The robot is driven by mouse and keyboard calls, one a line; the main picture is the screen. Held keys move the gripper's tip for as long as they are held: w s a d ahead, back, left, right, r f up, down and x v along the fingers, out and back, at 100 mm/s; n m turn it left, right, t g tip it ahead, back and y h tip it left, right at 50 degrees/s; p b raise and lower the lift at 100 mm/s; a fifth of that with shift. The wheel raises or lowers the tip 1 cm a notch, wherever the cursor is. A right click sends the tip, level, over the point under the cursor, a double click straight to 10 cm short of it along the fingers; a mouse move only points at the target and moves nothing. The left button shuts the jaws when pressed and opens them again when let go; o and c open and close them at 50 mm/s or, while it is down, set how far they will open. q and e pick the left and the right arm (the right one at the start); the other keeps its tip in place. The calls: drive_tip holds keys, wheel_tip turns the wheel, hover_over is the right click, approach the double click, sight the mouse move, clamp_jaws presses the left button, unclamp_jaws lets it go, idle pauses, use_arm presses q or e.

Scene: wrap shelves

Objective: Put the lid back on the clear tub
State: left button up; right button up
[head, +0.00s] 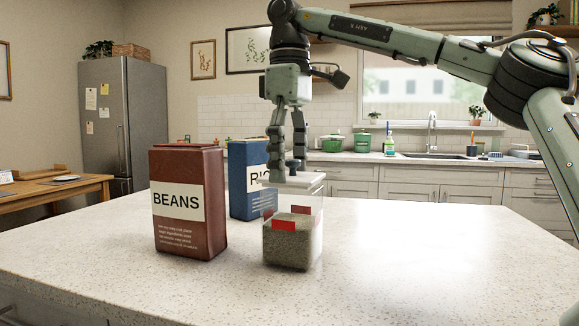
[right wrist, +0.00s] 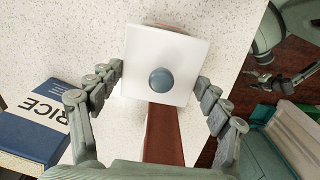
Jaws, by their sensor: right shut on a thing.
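The clear tub (head: 292,247) stands upright on the counter, part-filled with a grey-brown grainy content and bearing a red label. The white square lid (head: 306,179) with a blue-grey knob is at the tub's top; I cannot tell whether it touches the rim. My right gripper (head: 291,164) points straight down over the tub, shut on the lid. In the right wrist view the lid (right wrist: 185,55) lies between the fingers and hides most of the tub. Dark green parts at that view's right edge may be my left arm; its finger state is unclear.
A brown BEANS box (head: 188,205) stands close at the left of the tub. A blue RICE box (head: 249,150) stands behind it. The speckled counter (head: 430,250) is clear to the right. A sink and back counter are farther away.

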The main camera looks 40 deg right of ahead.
drive_tip(key=shift+f+b, duration=0.2)
drive_tip(key=shift+b, duration=0.45)
idle(1.2)
idle(0.3)
drive_tip(key=o, duration=1)
drive_tip(key=shift+o, duration=0.2)
drive_tip(key=shift+r, duration=0.1)
drive_tip(key=shift+r+p, duration=2.6)
drive_tip(key=shift+r, duration=0.9)
drive_tip(key=shift+c, duration=0.5)
clamp_jaws()
